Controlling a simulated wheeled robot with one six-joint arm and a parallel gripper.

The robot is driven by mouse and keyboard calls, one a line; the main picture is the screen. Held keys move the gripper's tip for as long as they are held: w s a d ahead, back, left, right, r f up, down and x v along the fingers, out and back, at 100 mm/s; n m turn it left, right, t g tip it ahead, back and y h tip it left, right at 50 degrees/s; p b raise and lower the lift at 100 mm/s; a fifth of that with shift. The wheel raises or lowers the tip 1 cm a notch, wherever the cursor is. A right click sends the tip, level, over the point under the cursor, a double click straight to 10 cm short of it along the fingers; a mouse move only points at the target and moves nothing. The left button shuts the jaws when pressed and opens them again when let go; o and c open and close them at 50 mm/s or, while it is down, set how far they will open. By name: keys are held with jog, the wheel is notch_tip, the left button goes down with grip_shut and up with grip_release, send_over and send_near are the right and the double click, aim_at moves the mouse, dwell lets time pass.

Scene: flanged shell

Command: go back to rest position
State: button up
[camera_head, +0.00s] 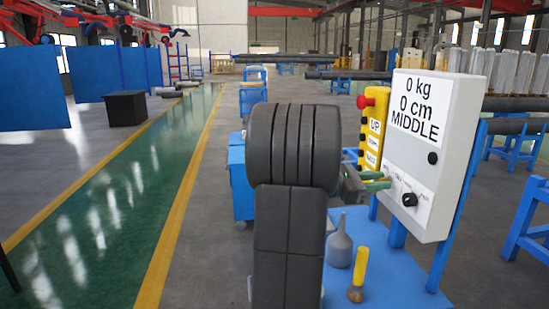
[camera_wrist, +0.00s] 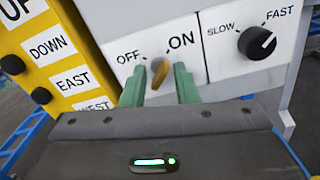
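My gripper (camera_wrist: 159,84) has two green fingers, spread apart in the wrist view. They stand on either side of the OFF/ON knob (camera_wrist: 160,72), with visible gaps beside it, so the gripper looks open. The knob is grey and orange; which label it points to is hard to tell. In the head view my gripper (camera_head: 378,181) reaches the lower left of the white control box (camera_head: 430,130), which reads "0 kg, 0 cm, MIDDLE". Whether the fingertips touch the panel is unclear.
A yellow button box (camera_head: 373,130) with a red button adjoins the control box. A SLOW/FAST knob (camera_wrist: 257,43) sits right of the fingers. A grey funnel-shaped item (camera_head: 340,245) and a yellow-handled tool (camera_head: 359,275) stand on the blue table (camera_head: 400,285) below. Open floor lies left.

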jog(key=shift+n+p, duration=5.5)
jog(key=shift+p, duration=0.85)
jog(key=shift+r, duration=0.1)
